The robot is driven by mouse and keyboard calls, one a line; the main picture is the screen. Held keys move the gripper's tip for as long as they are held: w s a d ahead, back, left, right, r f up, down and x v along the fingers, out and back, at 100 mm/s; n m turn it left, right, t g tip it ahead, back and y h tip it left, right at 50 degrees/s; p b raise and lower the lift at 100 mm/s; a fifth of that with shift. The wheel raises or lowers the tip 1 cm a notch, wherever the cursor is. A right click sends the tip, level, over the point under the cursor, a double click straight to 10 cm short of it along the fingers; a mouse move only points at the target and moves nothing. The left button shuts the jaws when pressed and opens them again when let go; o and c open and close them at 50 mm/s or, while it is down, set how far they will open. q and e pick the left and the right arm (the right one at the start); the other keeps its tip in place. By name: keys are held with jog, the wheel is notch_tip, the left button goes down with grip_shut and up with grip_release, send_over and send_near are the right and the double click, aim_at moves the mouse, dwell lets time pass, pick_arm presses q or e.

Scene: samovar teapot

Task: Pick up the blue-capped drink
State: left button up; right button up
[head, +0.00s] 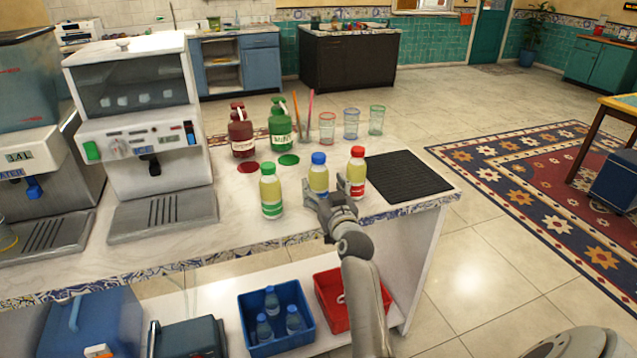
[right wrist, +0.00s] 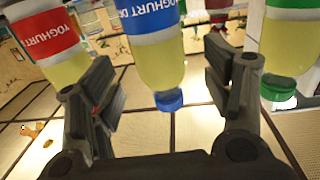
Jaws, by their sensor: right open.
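The blue-capped drink (head: 318,176) stands upright on the counter, between a green-capped bottle (head: 271,192) and a red-capped bottle (head: 355,172). All three hold yellowish liquid. My right gripper (head: 327,199) is at the near side of the blue-capped drink and hides its lower part. In the right wrist view, which looks upside down, the blue-capped drink (right wrist: 155,38) shows between the tips of the open fingers (right wrist: 163,75), with a gap on each side. The red-label bottle (right wrist: 45,42) is at left there and the green-capped bottle (right wrist: 289,45) at right. My left gripper is not in view.
A black mat (head: 408,177) lies right of the bottles. Several glasses (head: 351,124) and red (head: 240,135) and green (head: 280,128) pump bottles stand behind. Blue (head: 262,345) and red (head: 335,318) bins sit on the shelf below.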

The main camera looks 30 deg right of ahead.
aim_at(322, 183)
jog(key=x, duration=0.5)
jog(key=shift+s+d+f, duration=0.1)
jog(key=shift+f, duration=0.05)
jog(key=c, duration=1.3)
